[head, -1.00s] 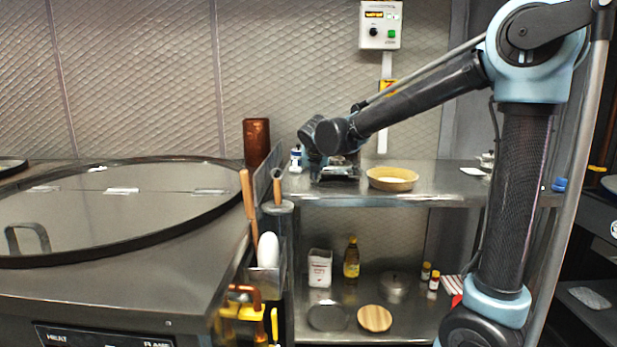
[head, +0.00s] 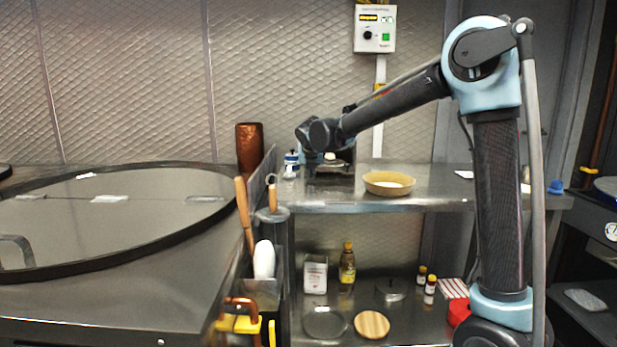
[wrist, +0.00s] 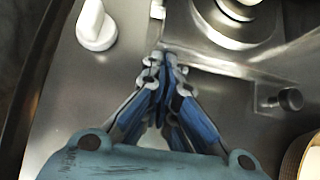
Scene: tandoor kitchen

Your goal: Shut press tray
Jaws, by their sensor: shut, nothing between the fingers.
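The press (head: 336,168) is a small metal device on the upper steel shelf, partly hidden behind my arm's end in the head view. The wrist view shows its round pale top part (wrist: 240,12) and a flat metal tray-like plate (wrist: 215,62) with a dark knob (wrist: 290,98) at its right. How far the tray stands out is unclear. My gripper (wrist: 165,58) is shut and empty, its fingertips close to the plate's left corner. Contact cannot be told. In the head view the fingers are mostly hidden.
A wooden bowl (head: 389,184) stands right of the press. A utensil holder (head: 262,290) stands beside the large round-lidded oven (head: 110,225). The shelf right of the bowl is mostly clear.

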